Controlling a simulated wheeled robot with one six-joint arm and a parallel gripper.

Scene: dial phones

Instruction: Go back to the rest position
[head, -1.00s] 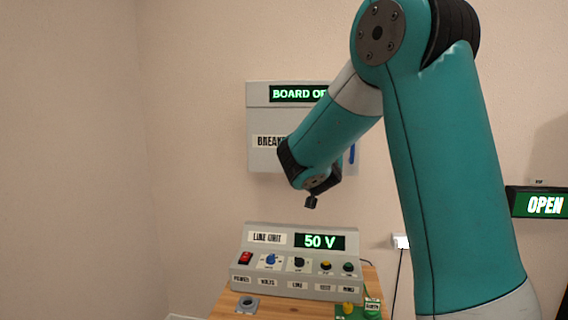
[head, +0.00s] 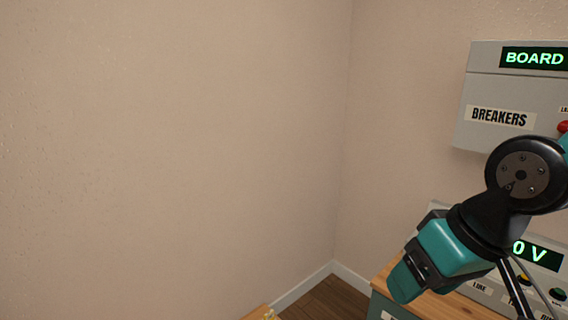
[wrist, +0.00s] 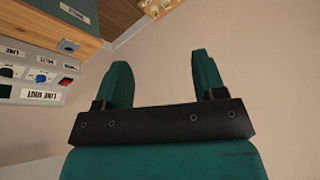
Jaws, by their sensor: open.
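My gripper shows in the wrist view (wrist: 163,85) with its two teal fingers spread apart and nothing between them. Beyond the fingers is bare wall. The line unit stands on a wooden-topped table (head: 395,275) and is partly hidden by my arm. It also shows at the left of the wrist view (wrist: 30,75), with its knobs and red switch.
The grey breaker board (head: 490,90) hangs on the wall at the right, cut off by the frame. Another wooden surface (head: 258,313) peeks in at the bottom edge. A board with small items (wrist: 158,8) is at the top of the wrist view. The left is bare wall.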

